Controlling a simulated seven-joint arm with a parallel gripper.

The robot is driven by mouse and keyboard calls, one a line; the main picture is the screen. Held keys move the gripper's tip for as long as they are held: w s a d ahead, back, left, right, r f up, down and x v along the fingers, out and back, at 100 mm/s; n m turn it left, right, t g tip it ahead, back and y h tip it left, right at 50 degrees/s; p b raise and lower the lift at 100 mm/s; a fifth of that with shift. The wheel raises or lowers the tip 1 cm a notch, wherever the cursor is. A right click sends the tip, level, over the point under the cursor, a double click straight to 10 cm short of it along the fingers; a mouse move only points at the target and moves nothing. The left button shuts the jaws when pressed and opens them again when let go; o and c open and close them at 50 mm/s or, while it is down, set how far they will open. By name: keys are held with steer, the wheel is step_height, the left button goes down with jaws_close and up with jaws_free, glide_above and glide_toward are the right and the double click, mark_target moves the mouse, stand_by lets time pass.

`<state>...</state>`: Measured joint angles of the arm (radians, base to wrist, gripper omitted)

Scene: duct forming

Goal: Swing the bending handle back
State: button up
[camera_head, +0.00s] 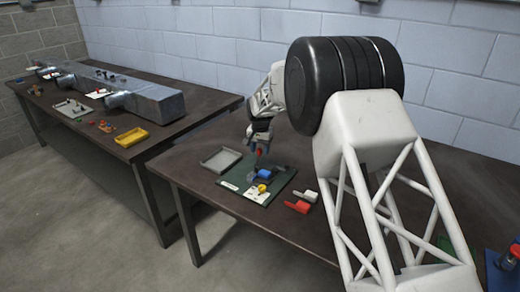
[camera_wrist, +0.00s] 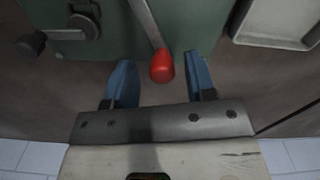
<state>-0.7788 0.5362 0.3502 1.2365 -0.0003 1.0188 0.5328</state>
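The bending handle is a grey metal rod with a red knob (camera_wrist: 162,67) at its end. In the wrist view the knob sits between the two blue fingers of my gripper (camera_wrist: 158,60), with a gap on each side. In the head view the red knob (camera_head: 260,152) shows small just below my gripper, above the green base plate (camera_head: 250,197). The rod's far end runs out of the wrist view's top, so its pivot is hidden there.
A grey tray (camera_head: 221,160) lies just left of the base plate. A dark clamp knob (camera_wrist: 84,20) is on the plate. Red (camera_head: 297,207) and white (camera_head: 307,196) pieces lie to the plate's right. A second table (camera_head: 200,100) at left bears a long metal duct (camera_head: 150,99).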

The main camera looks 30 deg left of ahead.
steer(key=shift+r, duration=0.15)
steer(key=shift+r, duration=3.75)
